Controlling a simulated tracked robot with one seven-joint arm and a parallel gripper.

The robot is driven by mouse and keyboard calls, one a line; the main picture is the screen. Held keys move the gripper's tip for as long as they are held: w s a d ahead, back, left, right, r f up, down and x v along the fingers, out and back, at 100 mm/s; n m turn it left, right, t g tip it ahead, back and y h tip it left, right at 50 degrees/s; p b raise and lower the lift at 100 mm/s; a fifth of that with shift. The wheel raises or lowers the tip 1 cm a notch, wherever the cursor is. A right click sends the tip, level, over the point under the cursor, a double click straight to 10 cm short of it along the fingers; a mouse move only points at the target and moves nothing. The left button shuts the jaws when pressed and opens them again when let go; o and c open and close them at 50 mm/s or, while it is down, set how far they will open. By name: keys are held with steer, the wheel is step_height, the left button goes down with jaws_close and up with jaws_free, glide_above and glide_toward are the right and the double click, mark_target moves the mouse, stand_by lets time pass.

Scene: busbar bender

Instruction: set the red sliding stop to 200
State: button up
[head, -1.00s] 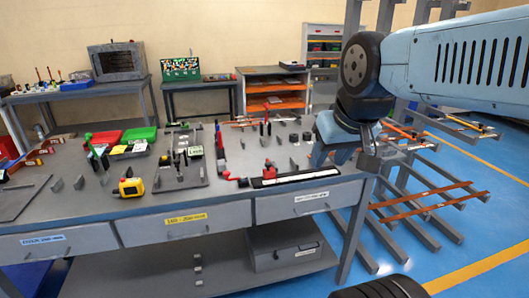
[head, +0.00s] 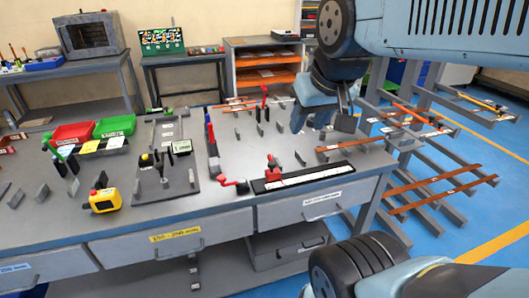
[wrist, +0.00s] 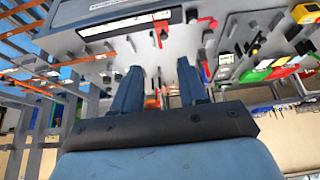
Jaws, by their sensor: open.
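The red sliding stop (head: 273,163) is a small red block at the left part of a black rail with a white scale (head: 315,176), near the bench's front edge. The scale's numbers are too small to read. In the wrist view the scale (wrist: 125,22) is at the top, and a red part (wrist: 160,30), probably the stop, is at its right end. My gripper (head: 318,122) is above the bench's right part, behind the rail and apart from the stop. In the wrist view its two fingers (wrist: 157,66) are spread, with nothing between them.
A red-handled part (head: 234,184) stands just left of the rail. A dark plate with upright tooling (head: 165,165), a yellow box with a red button (head: 104,200) and red and green bins (head: 114,126) are farther left. A rack with copper bars (head: 440,195) stands right of the bench.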

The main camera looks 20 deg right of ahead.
steer(key=shift+o, duration=1.2)
steer(key=shift+w, duration=0.15)
steer(key=m+g, duration=0.6)
steer(key=m, duration=0.3)
glide_above(272, 163)
step_height(272, 163, down, 10)
step_height(272, 163, down, 13)
steer(key=shift+f, duration=0.2)
jaws_close()
